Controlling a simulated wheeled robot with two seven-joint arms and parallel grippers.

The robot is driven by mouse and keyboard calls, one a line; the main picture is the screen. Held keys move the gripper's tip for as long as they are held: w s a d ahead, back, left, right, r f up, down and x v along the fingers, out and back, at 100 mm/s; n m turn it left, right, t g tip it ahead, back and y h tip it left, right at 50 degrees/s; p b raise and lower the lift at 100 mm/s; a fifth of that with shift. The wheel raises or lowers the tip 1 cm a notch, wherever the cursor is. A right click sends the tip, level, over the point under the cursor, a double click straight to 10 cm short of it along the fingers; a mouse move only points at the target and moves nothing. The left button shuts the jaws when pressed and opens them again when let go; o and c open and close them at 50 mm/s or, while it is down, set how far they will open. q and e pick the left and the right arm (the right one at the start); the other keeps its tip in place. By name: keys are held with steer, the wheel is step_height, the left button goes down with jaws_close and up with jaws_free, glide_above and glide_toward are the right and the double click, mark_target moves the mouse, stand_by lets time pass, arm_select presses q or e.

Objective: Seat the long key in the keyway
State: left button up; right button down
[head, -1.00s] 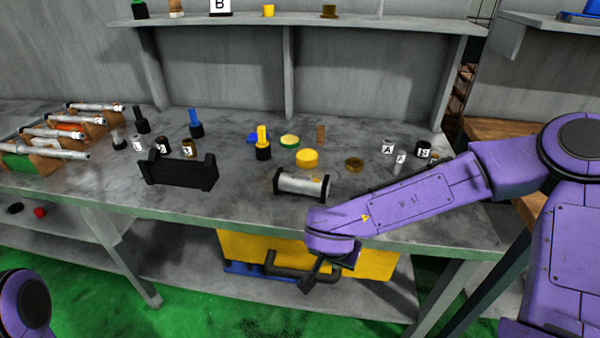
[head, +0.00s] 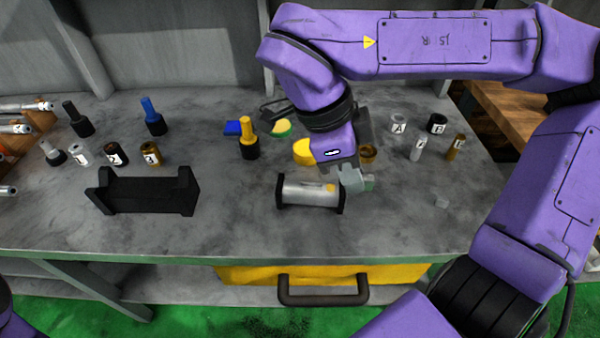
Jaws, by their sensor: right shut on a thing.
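A silver shaft (head: 308,192) lies level between the black end plates of a small stand near the table's front edge. A small gold patch (head: 331,188) shows on its upper side near the right end. My right gripper (head: 354,182) points down at the shaft's right end, close above it. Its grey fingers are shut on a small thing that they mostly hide. I cannot make out whether this is the long key, nor whether it touches the shaft. The keyway cannot be made out clearly. My left gripper is out of view.
A black cradle (head: 145,193) stands empty to the left. Yellow discs (head: 304,151) and a yellow-topped bottle (head: 248,142) stand behind the shaft.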

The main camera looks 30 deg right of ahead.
steer(key=w+f, duration=0.2)
steer(key=w, duration=0.3)
glide_above(311, 192)
steer(key=w, duration=0.1)
step_height(311, 192, down, 6)
steer(key=shift+w+f+b, duration=0.1)
steer(key=shift+w+b, duration=0.05)
steer(key=shift+b, duration=0.15)
steer(key=shift+w+a+f, duration=0.1)
steer(key=shift+w+f, duration=0.05)
steer(key=shift+f, duration=0.15)
step_height(311, 192, down, 3)
steer(key=shift+w+r+b, duration=0.1)
steer(key=shift+w+b, duration=0.05)
steer(key=shift+b, duration=0.15)
steer(key=shift+f, duration=0.2)
steer(key=shift+s+f, duration=0.5)
steer(key=shift+f, duration=0.2)
steer(key=c, duration=1.1)
jaws_free()
steer(key=p+v, duration=0.2)
steer(key=v, duration=1.1)
steer(key=shift+w, duration=0.2)
steer(key=shift+w+r, duration=0.15)
steer(key=shift+r, duration=0.15)
steer(key=shift+r, duration=0.1)
